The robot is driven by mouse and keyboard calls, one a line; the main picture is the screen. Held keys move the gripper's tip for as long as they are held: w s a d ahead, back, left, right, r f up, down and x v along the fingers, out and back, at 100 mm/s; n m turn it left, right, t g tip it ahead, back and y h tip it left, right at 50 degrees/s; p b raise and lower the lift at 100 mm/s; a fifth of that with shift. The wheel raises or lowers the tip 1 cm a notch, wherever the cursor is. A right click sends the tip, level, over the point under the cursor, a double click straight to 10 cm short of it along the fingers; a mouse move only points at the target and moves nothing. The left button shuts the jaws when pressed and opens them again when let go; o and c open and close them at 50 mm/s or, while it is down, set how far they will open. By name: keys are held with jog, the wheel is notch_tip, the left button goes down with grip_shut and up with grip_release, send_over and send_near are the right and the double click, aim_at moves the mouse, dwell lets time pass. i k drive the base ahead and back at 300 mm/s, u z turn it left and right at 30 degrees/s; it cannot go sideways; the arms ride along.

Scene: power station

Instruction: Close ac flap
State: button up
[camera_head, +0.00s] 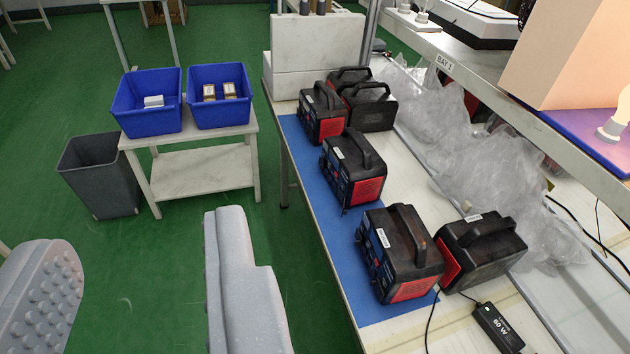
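Several black power stations with red side panels and top handles stand on the workbench at right. The nearest ones are one power station (402,262) on the blue mat (340,262) and another power station (480,252) to its right. A third power station (352,170) stands farther back, with more behind it. Their blue-marked fronts face left and are seen at a steep angle. I cannot make out an AC flap or its state. My gripper (138,245) is open and empty, its two grey fingers wide apart at lower left, over the floor and apart from the power stations.
A black 60 W adapter (498,328) and cables lie at the bench's near right. Clear plastic wrap (465,155) lines the bench's back. A small table (200,172) with blue bins (147,118) and a grey waste bin (100,175) stand left. Green floor between is clear.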

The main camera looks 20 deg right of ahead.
aim_at(356, 167)
jog(key=i, duration=1.7)
jog(key=z, duration=0.15)
